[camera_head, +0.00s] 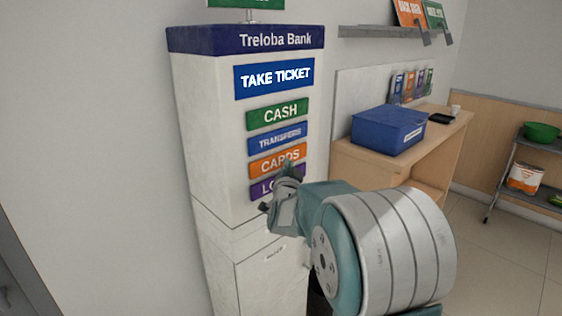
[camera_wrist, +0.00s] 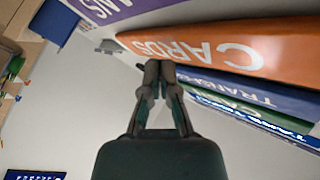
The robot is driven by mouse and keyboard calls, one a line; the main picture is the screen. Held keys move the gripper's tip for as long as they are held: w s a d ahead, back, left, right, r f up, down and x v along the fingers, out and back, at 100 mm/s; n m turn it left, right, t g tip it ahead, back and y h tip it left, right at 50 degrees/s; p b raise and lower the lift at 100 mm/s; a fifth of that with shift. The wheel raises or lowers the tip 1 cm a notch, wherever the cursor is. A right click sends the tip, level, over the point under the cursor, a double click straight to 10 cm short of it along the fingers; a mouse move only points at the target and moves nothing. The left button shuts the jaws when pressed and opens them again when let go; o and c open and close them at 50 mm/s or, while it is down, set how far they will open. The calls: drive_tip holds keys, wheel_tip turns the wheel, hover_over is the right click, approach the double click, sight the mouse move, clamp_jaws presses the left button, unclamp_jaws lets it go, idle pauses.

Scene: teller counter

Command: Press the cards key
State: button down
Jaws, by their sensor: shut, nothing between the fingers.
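The orange cards key (camera_head: 276,162) is on the front of the white ticket kiosk, below the blue transfers key (camera_head: 277,138) and above the purple key (camera_head: 263,189), which my gripper partly hides. In the wrist view the cards key (camera_wrist: 235,52) appears upside down and large, just beyond my fingertips. My gripper (camera_head: 290,170) is shut and empty, at the lower right part of the cards key. In the wrist view the fingertips (camera_wrist: 159,66) meet near the key's lower edge. I cannot tell whether they touch it.
The green cash key (camera_head: 278,114) and the blue take-ticket panel (camera_head: 274,78) are higher on the kiosk. A wooden counter (camera_head: 375,162) with a blue box (camera_head: 388,130) stands to the right. A shelf with a green bowl (camera_head: 541,131) is at the far right.

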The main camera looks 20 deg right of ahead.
drive_tip(key=shift+s, duration=0.15)
drive_tip(key=s, duration=0.1)
drive_tip(key=s+d, duration=0.1)
drive_tip(key=s, duration=0.2)
drive_tip(key=shift+s+d, duration=0.35)
drive_tip(key=shift+d, duration=0.05)
idle(0.7)
drive_tip(key=s+a+f+n+g+y, duration=0.2)
drive_tip(key=s+a+n+g+y, duration=0.45)
drive_tip(key=s+a, duration=0.65)
drive_tip(key=s+a+f+n+g+y, duration=0.1)
drive_tip(key=s+a+f+n+g, duration=0.1)
drive_tip(key=s, duration=0.7)
drive_tip(key=s+a+f+n+g, duration=0.2)
drive_tip(key=s+f+n+g, duration=0.1)
drive_tip(key=s, duration=0.7)
drive_tip(key=shift+a+f+n+g+y, duration=0.25)
drive_tip(key=shift+n+g+y, duration=0.1)
drive_tip(key=shift+n, duration=0.1)
